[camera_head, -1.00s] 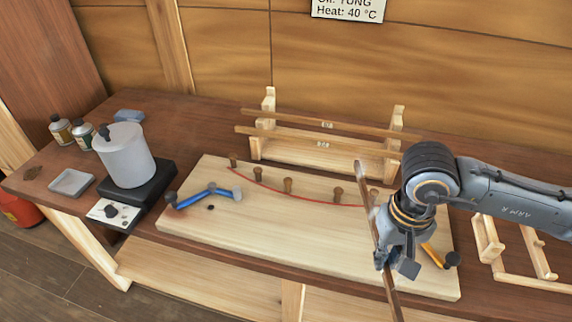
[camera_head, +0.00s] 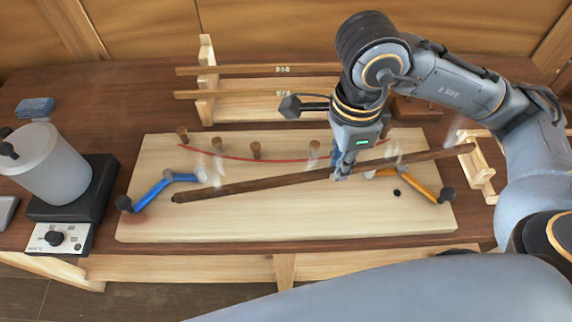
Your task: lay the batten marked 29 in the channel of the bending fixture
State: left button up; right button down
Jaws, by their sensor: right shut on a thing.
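My right gripper (camera_head: 341,172) is shut on a long dark brown batten (camera_head: 262,185) near its middle. The batten slants across the pale board of the bending fixture (camera_head: 290,222), its left end low and near the blue clamp (camera_head: 155,190), its right end past the board's right edge. It lies in front of the red curved line (camera_head: 285,160) and the row of wooden pegs (camera_head: 256,150). My left gripper is out of view.
A rack (camera_head: 207,85) behind the board holds two battens with small unreadable labels. A white pot (camera_head: 40,165) stands on a hot plate (camera_head: 75,205) at the left. A small wooden rack (camera_head: 480,172) is at the right. Faint white wisps hang around the batten.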

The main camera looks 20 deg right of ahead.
jog(key=shift+m, duration=0.8)
jog(key=p, duration=0.4)
send_over(286, 165)
jog(key=s, duration=0.1)
notch_tip(286, 165, down, 8)
jog(key=shift+d+f, duration=0.15)
jog(key=shift+f, duration=0.1)
jog(key=shift+w+f, duration=0.4)
jog(key=shift+f, duration=0.15)
jog(key=shift+a+f+p, duration=0.2)
jog(key=shift+f+p, duration=0.6)
jog(key=shift+f, duration=0.7)
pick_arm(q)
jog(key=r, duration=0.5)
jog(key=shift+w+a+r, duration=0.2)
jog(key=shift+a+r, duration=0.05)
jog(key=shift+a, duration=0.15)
pick_arm(e)
jog(key=shift+f, duration=0.1)
